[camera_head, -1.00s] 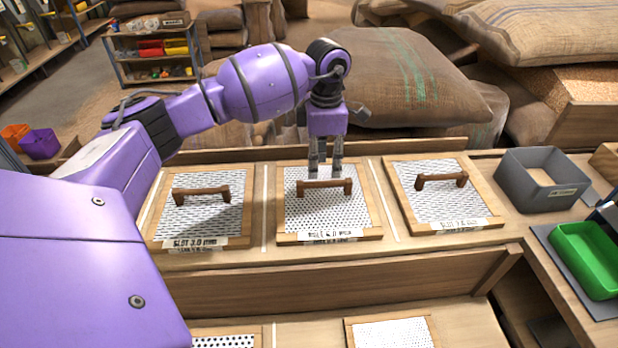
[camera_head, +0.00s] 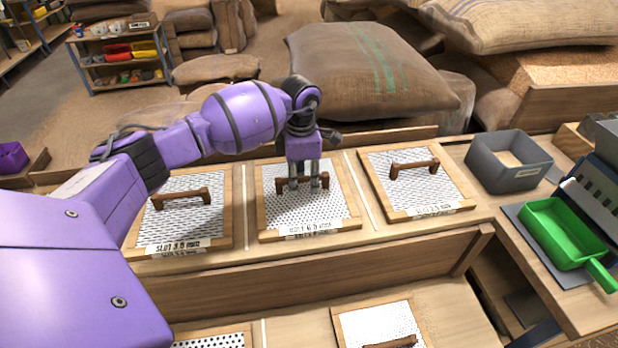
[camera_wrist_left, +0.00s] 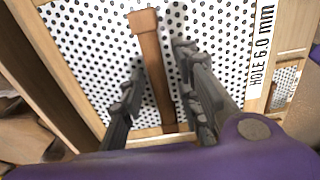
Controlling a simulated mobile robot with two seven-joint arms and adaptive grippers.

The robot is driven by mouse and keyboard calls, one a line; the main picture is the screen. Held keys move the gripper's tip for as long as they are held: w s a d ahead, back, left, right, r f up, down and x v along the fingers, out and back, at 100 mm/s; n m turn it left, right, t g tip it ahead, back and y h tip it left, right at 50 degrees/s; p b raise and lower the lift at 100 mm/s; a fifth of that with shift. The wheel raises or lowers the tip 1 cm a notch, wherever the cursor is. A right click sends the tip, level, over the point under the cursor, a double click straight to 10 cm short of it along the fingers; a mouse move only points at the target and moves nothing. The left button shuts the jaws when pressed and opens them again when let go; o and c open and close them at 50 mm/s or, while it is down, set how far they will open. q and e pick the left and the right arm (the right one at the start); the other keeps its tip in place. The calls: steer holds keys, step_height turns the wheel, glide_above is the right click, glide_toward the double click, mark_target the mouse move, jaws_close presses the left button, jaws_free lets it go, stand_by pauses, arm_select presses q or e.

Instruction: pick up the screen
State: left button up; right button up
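The middle screen (camera_head: 290,213) is a wood-framed perforated sheet with a brown bar handle (camera_head: 322,180), lying on the bench between two other framed screens. In the left wrist view its label (camera_wrist_left: 262,45) reads "HOLE 6.0 mm". My left gripper (camera_head: 306,183) points down over this screen at its handle. In the left wrist view the fingers of the left gripper (camera_wrist_left: 160,100) are open, one on each side of the handle (camera_wrist_left: 152,65), with gaps showing between fingers and handle. My right gripper is not in view.
A slotted screen (camera_head: 177,226) lies to the left and another screen (camera_head: 425,190) to the right. A grey bin (camera_head: 505,180) and a green scoop tray (camera_head: 562,235) stand at the right. More screens lie on a lower shelf. Sacks (camera_head: 370,70) lie behind the bench.

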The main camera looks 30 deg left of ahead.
arm_select(q)
jaws_close()
steer(key=shift+r, duration=0.15)
